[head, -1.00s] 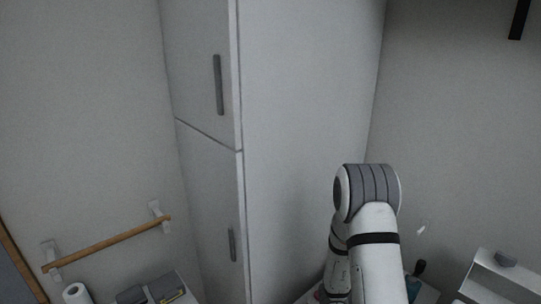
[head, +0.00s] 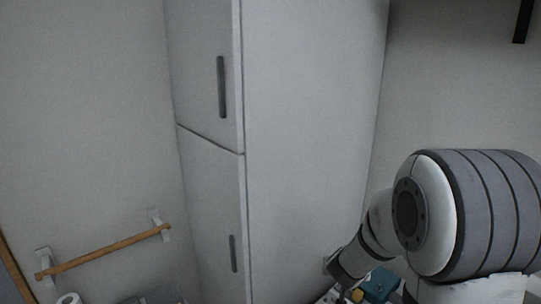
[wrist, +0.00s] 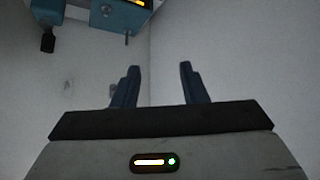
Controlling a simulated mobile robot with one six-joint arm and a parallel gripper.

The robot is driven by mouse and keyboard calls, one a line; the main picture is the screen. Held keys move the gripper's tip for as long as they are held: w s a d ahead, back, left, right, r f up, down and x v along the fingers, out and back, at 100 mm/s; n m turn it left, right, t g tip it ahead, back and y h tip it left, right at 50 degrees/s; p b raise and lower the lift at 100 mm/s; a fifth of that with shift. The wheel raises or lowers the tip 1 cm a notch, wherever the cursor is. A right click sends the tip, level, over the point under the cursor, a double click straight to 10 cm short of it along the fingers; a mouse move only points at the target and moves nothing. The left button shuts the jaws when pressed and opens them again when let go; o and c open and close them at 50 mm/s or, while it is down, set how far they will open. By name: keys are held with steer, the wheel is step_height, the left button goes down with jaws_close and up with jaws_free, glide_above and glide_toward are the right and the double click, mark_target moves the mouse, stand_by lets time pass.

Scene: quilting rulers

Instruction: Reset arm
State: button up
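My gripper (wrist: 157,85) shows in the wrist view with its two dark blue fingers apart and nothing between them. Pale, bare surfaces lie beyond the fingertips. In the head view my arm fills the lower right, bent, with a large grey ringed joint close to the camera. The gripper's fingers cannot be made out in the head view.
A tall white cabinet (head: 305,150) with two grey handles stands in the middle. A wooden rail (head: 105,250) is on the left wall, above a white roll (head: 69,299). A teal object (head: 380,284) is low beside my arm. Teal-and-black items (wrist: 122,15) show at the wrist view's top.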

steer(key=s+a+r+n+g+y+b, duration=0.25)
steer(key=s+a+r+y, duration=0.3)
steer(key=s+a, duration=0.35)
steer(key=s+d+g+h+b, duration=0.1)
steer(key=s+d, duration=0.1)
steer(key=s, duration=0.6)
steer(key=s+d+r+g+h, duration=0.1)
steer(key=s, duration=0.7)
steer(key=shift+d+r+n+b, duration=0.3)
steer(key=shift+d+n+b, duration=0.05)
steer(key=shift+o, duration=0.5)
steer(key=shift+s+g+h, duration=0.1)
steer(key=shift+g+h, duration=0.15)
steer(key=shift+g, duration=0.1)
steer(key=shift+c, duration=0.7)
steer(key=shift+d, duration=0.1)
